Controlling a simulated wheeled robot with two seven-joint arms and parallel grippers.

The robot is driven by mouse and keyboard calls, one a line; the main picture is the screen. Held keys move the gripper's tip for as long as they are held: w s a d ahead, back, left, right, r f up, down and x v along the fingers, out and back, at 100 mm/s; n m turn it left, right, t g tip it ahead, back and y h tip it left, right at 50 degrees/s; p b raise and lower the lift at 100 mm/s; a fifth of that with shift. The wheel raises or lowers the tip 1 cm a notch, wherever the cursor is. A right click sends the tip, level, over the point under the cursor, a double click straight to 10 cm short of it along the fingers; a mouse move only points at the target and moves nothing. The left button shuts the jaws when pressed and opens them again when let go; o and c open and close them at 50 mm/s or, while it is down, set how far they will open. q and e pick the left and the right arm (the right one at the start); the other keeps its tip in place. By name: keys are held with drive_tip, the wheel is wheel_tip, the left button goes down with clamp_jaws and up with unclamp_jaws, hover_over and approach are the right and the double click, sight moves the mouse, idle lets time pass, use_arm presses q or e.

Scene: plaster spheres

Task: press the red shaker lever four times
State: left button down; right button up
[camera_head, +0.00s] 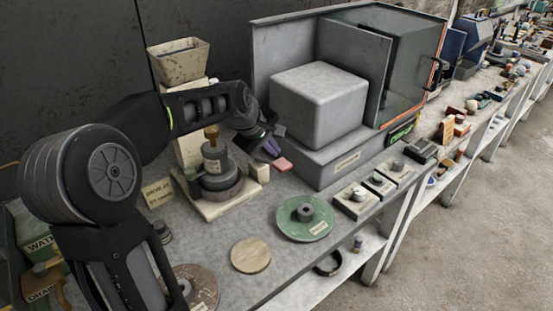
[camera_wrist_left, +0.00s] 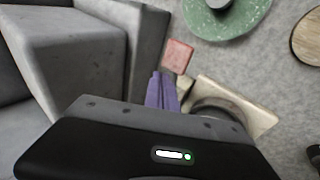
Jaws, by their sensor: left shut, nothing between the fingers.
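The red shaker lever (camera_head: 283,164) shows as a small flat red pad beside the cream block at the right of the shaker (camera_head: 216,172), a grey stepped cylinder on a cream base. It also shows in the left wrist view (camera_wrist_left: 177,56), just past my fingertips. My left gripper (camera_head: 272,147) has purple fingers shut together with nothing between them. In the left wrist view the fingertips (camera_wrist_left: 161,75) are at the lever's near edge; I cannot tell whether they touch it. The gripper body hides part of the shaker in that view. My right gripper is not in view.
A large grey block (camera_head: 319,104) stands on a grey machine close to the right of my gripper. A hopper (camera_head: 178,62) rises behind my arm. A green disc (camera_head: 305,218) and a wooden disc (camera_head: 250,255) lie on the bench in front, with bare bench between.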

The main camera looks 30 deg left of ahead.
sight(276, 161)
use_arm(q)
drive_tip(key=shift+s+d+f+b, duration=0.1)
drive_tip(key=shift+d+f+b, duration=0.15)
drive_tip(key=shift+f+b, duration=0.3)
drive_tip(key=shift+s+d+f+b, duration=0.1)
drive_tip(key=shift+d+f+b, duration=0.15)
drive_tip(key=shift+f+b, duration=0.3)
drive_tip(key=shift+d+f+b, duration=0.25)
drive_tip(key=shift+f+b, duration=0.15)
drive_tip(key=shift+f, duration=0.25)
idle(1.8)
drive_tip(key=shift+r, duration=0.15)
drive_tip(key=r+p, duration=0.1)
drive_tip(key=a+r+p, duration=0.1)
drive_tip(key=r+p, duration=0.1)
drive_tip(key=r, duration=0.1)
drive_tip(key=shift+w+a, duration=0.3)
drive_tip(key=shift+a, duration=0.05)
drive_tip(key=shift+r+p, duration=0.1)
drive_tip(key=shift+p, duration=0.25)
drive_tip(key=shift+w+a+r+p, duration=0.1)
drive_tip(key=shift+a+r+p, duration=0.25)
drive_tip(key=shift+r+p, duration=0.35)
drive_tip(key=shift+w+a+r+p, duration=0.1)
drive_tip(key=shift+a+r+p, duration=0.2)
drive_tip(key=shift+r+p, duration=0.4)
drive_tip(key=shift+w+a+r+p, duration=0.1)
drive_tip(key=shift+a+r+p, duration=0.25)
drive_tip(key=shift+r+p, duration=0.35)
